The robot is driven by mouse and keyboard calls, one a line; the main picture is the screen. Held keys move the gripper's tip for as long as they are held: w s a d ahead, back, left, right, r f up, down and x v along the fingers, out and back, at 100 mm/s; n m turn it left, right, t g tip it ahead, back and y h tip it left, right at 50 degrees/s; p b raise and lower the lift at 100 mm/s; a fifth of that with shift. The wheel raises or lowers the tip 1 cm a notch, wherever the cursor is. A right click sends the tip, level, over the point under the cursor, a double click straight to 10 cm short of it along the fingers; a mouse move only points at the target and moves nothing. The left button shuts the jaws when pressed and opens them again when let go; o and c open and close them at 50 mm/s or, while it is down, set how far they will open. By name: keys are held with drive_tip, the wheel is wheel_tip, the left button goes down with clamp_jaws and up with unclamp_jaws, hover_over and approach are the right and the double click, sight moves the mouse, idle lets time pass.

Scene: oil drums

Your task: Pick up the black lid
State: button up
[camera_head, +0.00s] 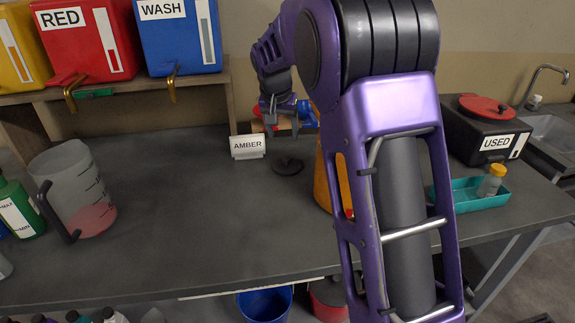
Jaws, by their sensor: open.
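The black lid (287,166) is a small dark disc with a raised middle. It lies flat on the grey worktop, in front of and to the right of the white AMBER sign (248,146). My gripper (281,128) hangs near the back of the table, above the lid in the picture, with its fingers pointing down. Its jaws are open, and a clear gap shows between them and the lid. I cannot tell its exact height above the worktop.
My purple arm covers much of an orange container (323,185) right of the lid. A measuring jug (72,190) with pink liquid stands left. A teal tray (468,194) and a black USED box (484,133) are at right. The middle worktop is clear.

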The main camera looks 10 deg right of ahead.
approach(287, 158)
drive_tip(key=x, duration=0.3)
drive_tip(key=shift+s, duration=0.3)
drive_tip(key=shift+w+x, duration=0.15)
drive_tip(key=shift+x, duration=1.35)
drive_tip(key=shift+w+x, duration=0.2)
drive_tip(key=shift+x, duration=1.25)
drive_tip(key=shift+r, duration=0.1)
drive_tip(key=shift+c, duration=0.2)
clamp_jaws()
